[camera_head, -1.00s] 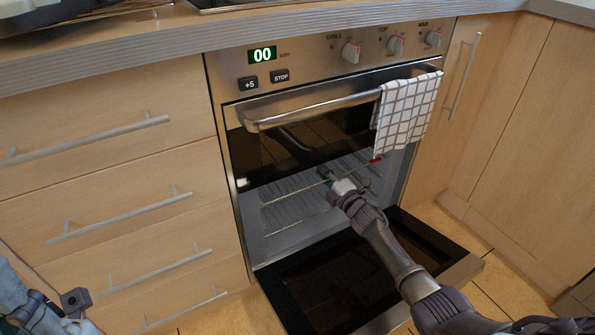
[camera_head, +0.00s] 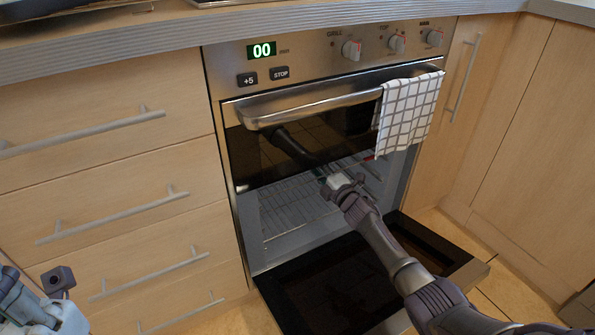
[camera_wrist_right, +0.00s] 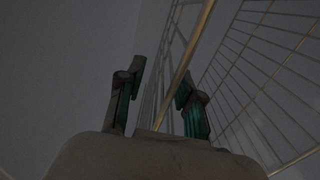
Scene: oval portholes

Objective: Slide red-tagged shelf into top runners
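The oven (camera_head: 262,225) stands with its lower door lowered. Inside its cavity is a wire shelf (camera_head: 290,205), which also shows in the right wrist view (camera_wrist_right: 270,65). A small reddish spot (camera_head: 370,157), perhaps the red tag, shows at the towel's lower corner. My right gripper (camera_head: 328,180) reaches into the opening at the front of the wires. In the right wrist view its green-padded fingers (camera_wrist_right: 157,95) are apart, with a brassy bar running between or behind them; contact is unclear. The runners are hard to make out. Part of my left gripper (camera_head: 58,280) shows at lower left.
A checked towel (camera_head: 407,108) hangs from the oven handle (camera_head: 310,107), close above my right gripper. The lowered door (camera_head: 335,285) lies below my right forearm. Drawers with bar handles (camera_head: 115,215) are on the left. Cupboards (camera_head: 520,150) are on the right.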

